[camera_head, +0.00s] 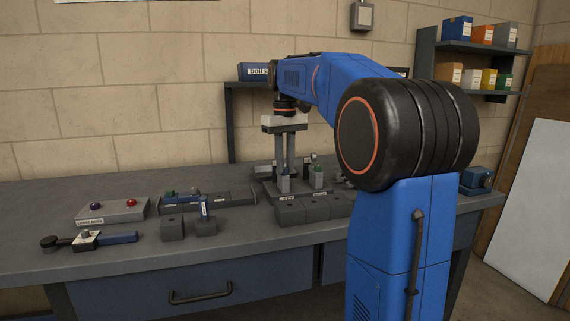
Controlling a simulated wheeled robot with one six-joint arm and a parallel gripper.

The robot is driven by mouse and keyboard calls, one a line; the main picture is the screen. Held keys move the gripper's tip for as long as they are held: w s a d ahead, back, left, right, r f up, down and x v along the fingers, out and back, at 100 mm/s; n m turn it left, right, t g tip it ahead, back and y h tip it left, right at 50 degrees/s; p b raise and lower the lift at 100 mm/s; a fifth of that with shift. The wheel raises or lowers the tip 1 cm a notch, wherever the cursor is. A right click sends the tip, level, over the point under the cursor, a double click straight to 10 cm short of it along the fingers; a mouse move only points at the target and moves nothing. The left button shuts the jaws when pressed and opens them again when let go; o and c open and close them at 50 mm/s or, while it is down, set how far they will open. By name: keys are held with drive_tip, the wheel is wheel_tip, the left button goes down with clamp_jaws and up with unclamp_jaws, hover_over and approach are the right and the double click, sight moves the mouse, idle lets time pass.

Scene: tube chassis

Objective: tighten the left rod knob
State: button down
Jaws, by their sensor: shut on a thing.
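My gripper (285,172) points straight down over the fixture (268,188) at the back middle of the bench. Its two grey fingers are shut on a small dark piece, which appears to be the left rod knob, at the top of the left grey upright (283,184). The fingers hide most of the knob, and its thread and seating are too small to tell. A second grey upright (318,179) with a green top stands to the right, clear of the fingers.
Grey labelled blocks (290,213) stand in front of the fixture. Two small blocks (173,230) sit near the front edge.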

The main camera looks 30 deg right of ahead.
drive_tip(key=m, duration=0.4)
drive_tip(key=shift+m, duration=0.3)
drive_tip(key=m, duration=0.4)
drive_tip(key=shift+m, duration=0.3)
drive_tip(key=m, duration=0.4)
drive_tip(key=shift+w+r+m, duration=0.1)
drive_tip(key=shift+m, duration=0.2)
drive_tip(key=m, duration=0.4)
drive_tip(key=shift+m, duration=0.3)
drive_tip(key=c, duration=1.6)
unclamp_jaws()
